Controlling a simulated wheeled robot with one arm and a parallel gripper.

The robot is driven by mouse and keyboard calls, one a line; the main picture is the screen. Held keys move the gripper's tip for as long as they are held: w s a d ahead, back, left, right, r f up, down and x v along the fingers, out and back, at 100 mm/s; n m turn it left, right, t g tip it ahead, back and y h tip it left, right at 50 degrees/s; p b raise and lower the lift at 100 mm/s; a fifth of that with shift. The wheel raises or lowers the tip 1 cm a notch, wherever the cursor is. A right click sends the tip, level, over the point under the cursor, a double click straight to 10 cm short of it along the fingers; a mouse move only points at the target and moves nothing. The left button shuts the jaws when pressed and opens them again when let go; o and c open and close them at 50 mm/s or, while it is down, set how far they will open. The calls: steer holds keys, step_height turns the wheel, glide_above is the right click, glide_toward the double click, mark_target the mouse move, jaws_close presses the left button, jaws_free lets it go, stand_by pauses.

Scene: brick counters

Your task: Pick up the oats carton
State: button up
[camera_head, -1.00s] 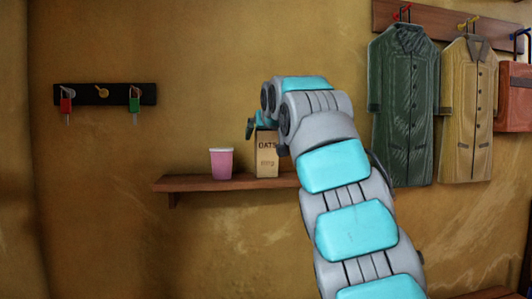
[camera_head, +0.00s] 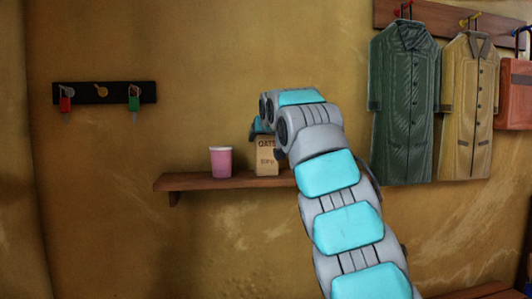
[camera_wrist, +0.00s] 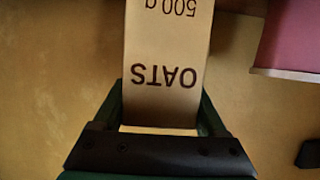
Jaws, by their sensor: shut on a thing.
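The oats carton (camera_head: 266,160) is a tan box with dark lettering, upright on the wooden wall shelf (camera_head: 215,184). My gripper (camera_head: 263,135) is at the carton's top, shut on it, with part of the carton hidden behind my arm. In the wrist view the oats carton (camera_wrist: 165,65) shows upside down with "OATS" and "500 g" on it. The fingers of my gripper (camera_wrist: 162,110) lie along its two sides. The carton's base appears to rest on the shelf.
A pink cup (camera_head: 221,163) stands on the shelf left of the carton, apart from it; a pink surface shows in the wrist view (camera_wrist: 290,40). A key rack (camera_head: 103,93) hangs at left. Green (camera_head: 404,105) and tan coats (camera_head: 468,110) hang at right.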

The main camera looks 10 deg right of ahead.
steer(key=c, duration=0.6)
steer(key=shift+o, duration=0.2)
steer(key=d+b+v, duration=0.1)
steer(key=b+v, duration=0.3)
steer(key=v, duration=1.2)
steer(key=shift+s+f, duration=0.3)
steer(key=shift+s, duration=0.15)
